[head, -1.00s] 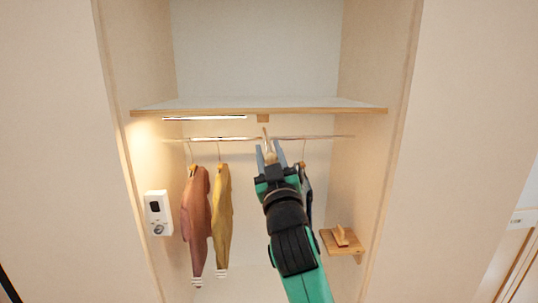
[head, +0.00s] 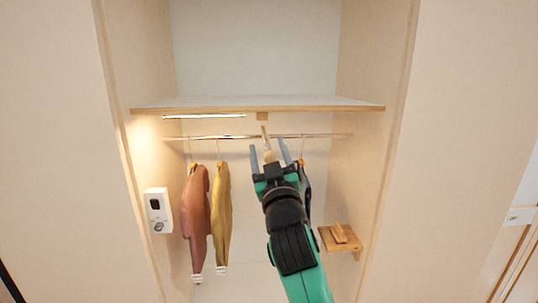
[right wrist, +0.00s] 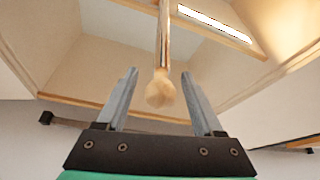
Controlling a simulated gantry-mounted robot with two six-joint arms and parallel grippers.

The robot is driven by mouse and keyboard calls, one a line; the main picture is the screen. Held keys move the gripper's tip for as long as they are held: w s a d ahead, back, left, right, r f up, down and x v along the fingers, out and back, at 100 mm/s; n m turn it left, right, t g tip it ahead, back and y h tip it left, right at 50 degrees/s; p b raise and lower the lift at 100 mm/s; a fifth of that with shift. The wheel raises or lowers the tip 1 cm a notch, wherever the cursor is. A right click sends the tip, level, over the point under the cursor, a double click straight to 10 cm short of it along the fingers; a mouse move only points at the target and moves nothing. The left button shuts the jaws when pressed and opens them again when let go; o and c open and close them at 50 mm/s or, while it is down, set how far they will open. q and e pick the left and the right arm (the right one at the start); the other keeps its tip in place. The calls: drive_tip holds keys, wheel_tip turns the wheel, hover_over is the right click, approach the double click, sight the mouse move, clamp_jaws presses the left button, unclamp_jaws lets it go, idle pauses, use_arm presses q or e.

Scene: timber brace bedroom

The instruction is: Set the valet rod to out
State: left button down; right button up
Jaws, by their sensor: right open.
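The valet rod (head: 265,139) is a short bar pointing out below the middle of the shelf, with a pale wooden knob (head: 268,155) on its end. In the right wrist view the metal rod (right wrist: 164,38) comes down from above and its knob (right wrist: 160,89) sits between the fingers, apart from both. My right gripper (head: 268,148) is open, with one finger on each side of the knob. Part of the rod's mount is hard to make out. My left gripper is not in view.
A shelf (head: 330,106) spans the wardrobe above a clothes rail (head: 200,138). A rust garment (head: 197,215) and a mustard one (head: 222,205) hang left; a dark one (head: 307,190) hangs behind my arm. A white wall unit (head: 158,210) and a small wooden ledge (head: 340,240) flank them.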

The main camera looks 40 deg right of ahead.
drive_tip(key=b+v, duration=0.3)
drive_tip(key=v, duration=0.8)
drive_tip(key=shift+s, duration=0.3)
drive_tip(key=shift+a, duration=0.1)
